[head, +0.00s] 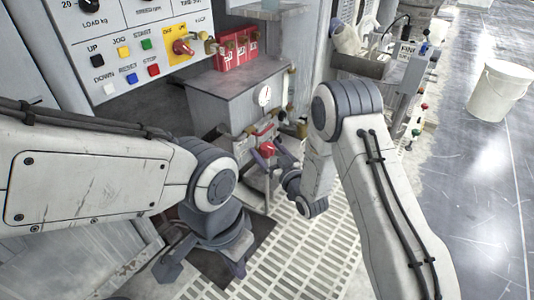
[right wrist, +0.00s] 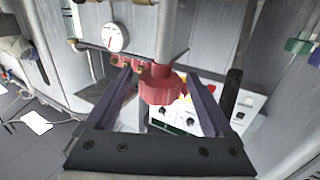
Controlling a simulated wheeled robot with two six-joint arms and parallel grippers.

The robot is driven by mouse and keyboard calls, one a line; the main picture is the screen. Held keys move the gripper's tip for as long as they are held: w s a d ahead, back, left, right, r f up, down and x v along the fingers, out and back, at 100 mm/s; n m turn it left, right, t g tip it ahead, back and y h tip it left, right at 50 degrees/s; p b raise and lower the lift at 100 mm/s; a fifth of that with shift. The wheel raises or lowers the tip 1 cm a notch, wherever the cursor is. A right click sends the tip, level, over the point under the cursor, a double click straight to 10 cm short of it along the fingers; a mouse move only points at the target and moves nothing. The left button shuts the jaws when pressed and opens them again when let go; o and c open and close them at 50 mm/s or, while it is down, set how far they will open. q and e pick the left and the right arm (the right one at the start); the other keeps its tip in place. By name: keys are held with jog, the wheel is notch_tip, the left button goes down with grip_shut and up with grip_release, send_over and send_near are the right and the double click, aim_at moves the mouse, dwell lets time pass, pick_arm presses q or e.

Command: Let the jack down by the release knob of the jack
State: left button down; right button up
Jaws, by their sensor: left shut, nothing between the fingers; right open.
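A red knob (head: 267,149) sits on the front of a grey cabinet (head: 233,92) with a round gauge (head: 264,96). The knob (right wrist: 160,84) also shows in the right wrist view, on a grey shaft. My right gripper (right wrist: 160,78) is open, with one finger on each side of the knob. Gaps show between the knob and the fingers; I cannot tell if either touches. In the head view my right gripper (head: 276,160) is small and close to the knob. My left gripper (head: 236,267) is shut and empty, low over the floor, away from the knob.
A control panel (head: 130,45) with coloured buttons stands at the upper left. Red boxes (head: 236,48) stand on the cabinet. A grey sink-like basin (head: 365,64) is right of it. A white bucket (head: 497,90) stands on clear floor at the far right. Slatted grating (head: 310,250) covers the floor below.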

grip_shut()
jog(key=c, duration=1.4)
grip_release()
jog(key=shift+w+n+y, duration=0.1)
jog(key=shift+n+y, duration=0.2)
jog(key=shift+y, duration=0.1)
jog(key=n+g+y+p, duration=0.1)
jog(key=n+g+y, duration=0.1)
jog(key=shift+d+r+y, duration=0.1)
jog(key=shift+d+y, duration=0.05)
jog(key=shift+y, duration=0.15)
grip_shut()
jog(key=shift+o, duration=0.2)
grip_release()
jog(key=n+g+y+p, duration=0.1)
jog(key=n+g+y, duration=0.2)
jog(key=g, duration=0.1)
jog(key=n+g+y, duration=0.2)
jog(key=g, duration=0.1)
jog(key=shift+n+p, duration=0.3)
jog(key=shift+p, duration=0.05)
jog(key=shift+n+g+y, duration=0.4)
jog(key=shift+n+g, duration=0.5)
jog(key=shift+g, duration=0.9)
